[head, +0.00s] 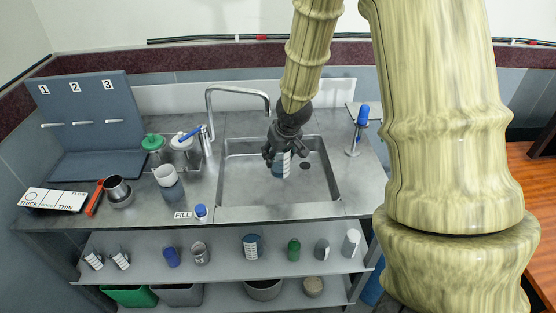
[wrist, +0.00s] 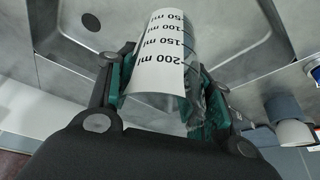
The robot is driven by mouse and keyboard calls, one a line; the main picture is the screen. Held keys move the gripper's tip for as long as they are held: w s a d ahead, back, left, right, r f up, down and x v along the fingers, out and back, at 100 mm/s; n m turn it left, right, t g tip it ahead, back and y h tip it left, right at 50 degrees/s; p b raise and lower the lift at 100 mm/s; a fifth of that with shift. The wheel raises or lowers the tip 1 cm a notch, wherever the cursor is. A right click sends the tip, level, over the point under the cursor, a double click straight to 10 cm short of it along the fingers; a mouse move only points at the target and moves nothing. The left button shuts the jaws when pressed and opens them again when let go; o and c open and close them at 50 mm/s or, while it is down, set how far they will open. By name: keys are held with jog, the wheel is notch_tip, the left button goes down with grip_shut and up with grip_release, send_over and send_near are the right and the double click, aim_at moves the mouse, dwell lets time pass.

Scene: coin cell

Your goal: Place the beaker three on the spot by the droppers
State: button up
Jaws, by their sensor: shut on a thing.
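My gripper (head: 283,153) is shut on a beaker (head: 281,166) and holds it over the sink basin (head: 320,190). In the wrist view the fingers (wrist: 163,88) press on both sides of the beaker (wrist: 160,62). Its white label carries marks from 50 to 200 ml. No number three shows on it, so I cannot tell which beaker it is.
A curved faucet (head: 238,91) stands behind the sink. A blue-topped stand (head: 355,130) is to its right. Left are a white cup (head: 164,175), green-lidded jar (head: 153,146), metal pot (head: 116,188) and grey numbered rack (head: 85,100).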

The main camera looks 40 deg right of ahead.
jog(key=shift+r, duration=1.35)
